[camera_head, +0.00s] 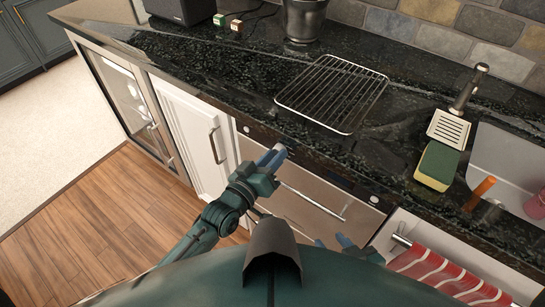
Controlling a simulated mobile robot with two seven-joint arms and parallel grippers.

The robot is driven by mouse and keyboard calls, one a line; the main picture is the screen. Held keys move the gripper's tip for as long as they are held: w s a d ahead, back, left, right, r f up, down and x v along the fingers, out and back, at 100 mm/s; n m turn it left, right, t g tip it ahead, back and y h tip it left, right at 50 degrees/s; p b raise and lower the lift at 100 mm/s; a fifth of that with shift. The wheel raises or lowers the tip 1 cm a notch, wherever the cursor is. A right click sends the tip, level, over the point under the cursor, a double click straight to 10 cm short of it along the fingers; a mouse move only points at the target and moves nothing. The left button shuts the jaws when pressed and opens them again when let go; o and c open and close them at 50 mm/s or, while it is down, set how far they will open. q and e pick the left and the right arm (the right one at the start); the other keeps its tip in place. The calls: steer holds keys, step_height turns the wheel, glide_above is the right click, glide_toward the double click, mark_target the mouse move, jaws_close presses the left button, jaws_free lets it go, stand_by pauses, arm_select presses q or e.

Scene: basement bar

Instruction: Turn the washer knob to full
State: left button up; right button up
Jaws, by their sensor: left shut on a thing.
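The washer (300,205) is the steel-fronted appliance under the dark counter, with a long bar handle (312,200). Its narrow control panel (328,178) runs just below the counter edge. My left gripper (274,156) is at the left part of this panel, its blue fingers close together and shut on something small. The washer knob is hidden behind the fingers, so its setting cannot be read. My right gripper (341,242) is low in front of the washer, partly hidden behind my body; its finger opening cannot be made out.
A wire rack (333,93) and a dark metal pot (304,20) stand on the counter (225,65). A sponge (437,165) lies beside the sink (508,160) at the right. A striped red towel (450,277) hangs at lower right. Wooden floor is free at left.

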arm_select(q)
steer(key=o, duration=1)
steer(key=shift+c, duration=0.2)
steer(key=v, duration=1.3)
steer(key=shift+s, duration=0.1)
steer(key=s+a+f+m+g+y+p, duration=0.2)
steer(key=s+a+f+g+y+p, duration=0.2)
steer(key=s+a+y, duration=0.2)
steer(key=s+a, duration=0.1)
steer(key=s, duration=0.1)
steer(key=shift+s+f+m, duration=0.2)
steer(key=shift+s+m, duration=0.15)
steer(key=shift+m, duration=0.05)
arm_select(e)
steer(key=shift+s+d+r+g+h, duration=0.3)
steer(key=shift+d+r+h, duration=0.1)
steer(key=shift+d+r, duration=0.25)
